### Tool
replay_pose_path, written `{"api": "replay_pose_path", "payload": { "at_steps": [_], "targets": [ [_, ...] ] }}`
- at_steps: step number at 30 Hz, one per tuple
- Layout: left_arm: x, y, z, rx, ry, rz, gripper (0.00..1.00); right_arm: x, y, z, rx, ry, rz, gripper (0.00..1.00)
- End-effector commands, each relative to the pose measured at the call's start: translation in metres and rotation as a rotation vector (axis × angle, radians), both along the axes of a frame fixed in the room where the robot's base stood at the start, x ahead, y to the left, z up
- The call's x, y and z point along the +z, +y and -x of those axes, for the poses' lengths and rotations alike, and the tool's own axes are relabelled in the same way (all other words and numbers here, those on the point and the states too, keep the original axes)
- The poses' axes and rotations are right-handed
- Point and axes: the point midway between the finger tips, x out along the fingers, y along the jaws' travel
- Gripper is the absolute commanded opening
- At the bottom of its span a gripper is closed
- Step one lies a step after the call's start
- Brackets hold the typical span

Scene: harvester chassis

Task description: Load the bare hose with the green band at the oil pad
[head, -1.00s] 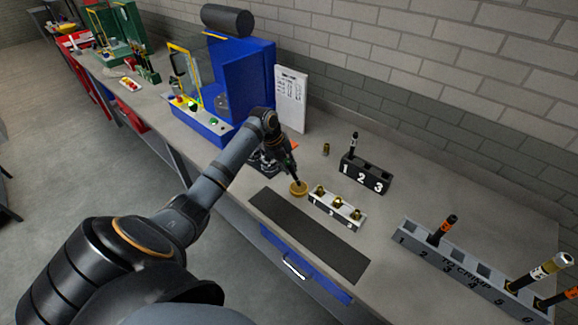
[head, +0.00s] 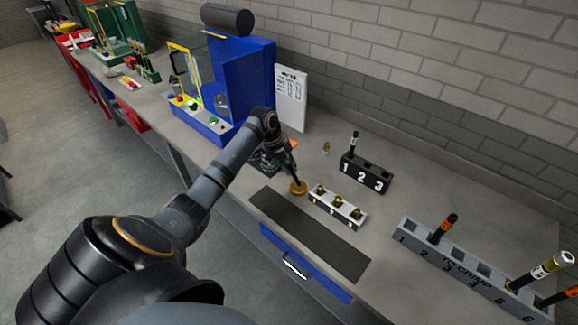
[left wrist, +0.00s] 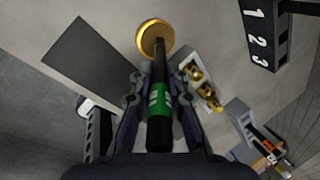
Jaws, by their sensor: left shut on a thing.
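My left gripper (left wrist: 158,88) is shut on the bare hose with the green band (left wrist: 158,115). In the left wrist view the hose is black, with a green band between the fingers, and its far end is over the round golden oil pad (left wrist: 154,33). In the head view the hose tip meets the oil pad (head: 298,187), with the gripper (head: 285,165) above it. Whether the tip presses on the pad or hovers just over it I cannot tell. My right gripper is not in view.
A white block with brass fittings (head: 325,208) stands right beside the pad. A black numbered rack (head: 368,173) holds one hose. A grey "TO CRIMP" rack (head: 465,272) holds several banded hoses. A dark mat (head: 310,235) lies in front. A blue machine (head: 250,85) stands behind left.

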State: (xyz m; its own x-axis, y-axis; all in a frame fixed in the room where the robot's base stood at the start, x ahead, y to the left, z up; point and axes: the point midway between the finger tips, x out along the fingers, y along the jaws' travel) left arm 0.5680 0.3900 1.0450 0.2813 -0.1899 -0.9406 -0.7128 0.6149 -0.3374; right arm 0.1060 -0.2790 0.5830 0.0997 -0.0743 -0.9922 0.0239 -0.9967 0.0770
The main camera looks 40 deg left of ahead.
Motion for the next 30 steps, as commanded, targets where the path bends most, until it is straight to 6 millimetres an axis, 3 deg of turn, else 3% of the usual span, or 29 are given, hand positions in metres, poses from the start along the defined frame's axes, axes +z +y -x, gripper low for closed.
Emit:
{"api": "replay_pose_path", "payload": {
  "at_steps": [30],
  "targets": [
    [-0.0074, -0.0002, 0.0002, 0.000, 0.001, 0.001, 0.00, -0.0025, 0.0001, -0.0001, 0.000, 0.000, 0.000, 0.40]
  ]
}}
